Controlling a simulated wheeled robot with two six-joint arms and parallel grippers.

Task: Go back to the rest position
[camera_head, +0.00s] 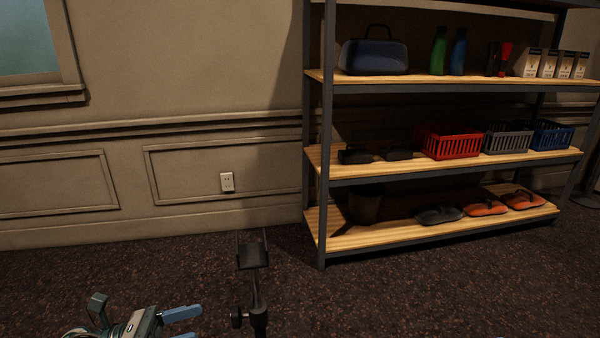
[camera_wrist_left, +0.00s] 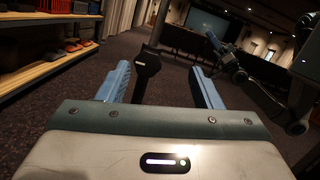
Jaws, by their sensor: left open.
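My left gripper (camera_head: 190,325) is at the bottom left of the head view, with its blue fingers pointing right. In the left wrist view my left gripper (camera_wrist_left: 160,68) is open, its two blue fingers well apart, and nothing is held. An arm, which looks like my right one (camera_wrist_left: 240,75), shows at the right of the left wrist view. Its end is too small and dark to show the jaw state. The right gripper does not show in the head view.
A dark stand with a bracket (camera_head: 253,255) is just right of my left gripper; contact is unclear. A shelf unit (camera_head: 450,170) with a red basket (camera_head: 447,143), shoes (camera_head: 485,208) and bottles (camera_head: 459,52) stands at the right. Dark carpet (camera_head: 450,290) in front is clear.

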